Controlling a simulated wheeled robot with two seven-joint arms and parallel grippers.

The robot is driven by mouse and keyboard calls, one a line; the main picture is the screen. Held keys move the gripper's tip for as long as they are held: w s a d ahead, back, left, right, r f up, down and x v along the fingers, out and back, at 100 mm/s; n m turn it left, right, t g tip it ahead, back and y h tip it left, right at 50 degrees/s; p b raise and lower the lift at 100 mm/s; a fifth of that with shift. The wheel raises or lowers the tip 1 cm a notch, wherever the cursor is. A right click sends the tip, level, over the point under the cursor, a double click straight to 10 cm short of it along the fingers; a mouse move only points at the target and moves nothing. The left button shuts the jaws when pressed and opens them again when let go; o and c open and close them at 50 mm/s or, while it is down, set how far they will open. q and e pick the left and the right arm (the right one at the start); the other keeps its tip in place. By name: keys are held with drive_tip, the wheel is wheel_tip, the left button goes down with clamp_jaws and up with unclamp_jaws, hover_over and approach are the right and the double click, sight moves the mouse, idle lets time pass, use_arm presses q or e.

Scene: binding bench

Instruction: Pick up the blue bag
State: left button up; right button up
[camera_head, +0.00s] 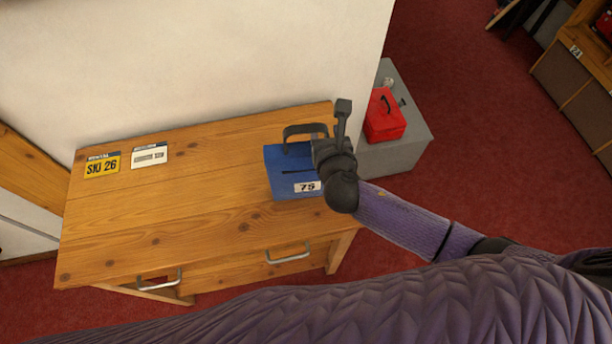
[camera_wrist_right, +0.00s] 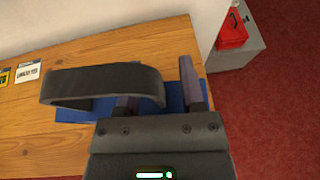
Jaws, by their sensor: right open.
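The blue bag (camera_head: 283,178) lies on the right end of the wooden bench top, with a white tag reading 75. Its dark arched handle (camera_head: 300,129) stands up from it. My right gripper (camera_head: 329,138) is open at the bag's right side, beside the handle. In the right wrist view the handle (camera_wrist_right: 95,82) arches across, and part of the blue bag (camera_wrist_right: 72,112) shows beneath it. The right end of the handle appears between the two fingers of my right gripper (camera_wrist_right: 160,88); contact cannot be told. My left gripper is not in view.
The wooden bench (camera_head: 160,215) has a yellow plate (camera_head: 102,166) and a white plate (camera_head: 149,155) at its left. A grey box (camera_head: 408,146) carrying a red case (camera_head: 384,118) stands to the right. A white wall (camera_head: 180,60) rises behind. The bench's middle is clear.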

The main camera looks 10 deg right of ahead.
drive_tip(key=shift+w+f, duration=0.15)
drive_tip(key=shift+w, duration=0.15)
clamp_jaws()
idle(1.2)
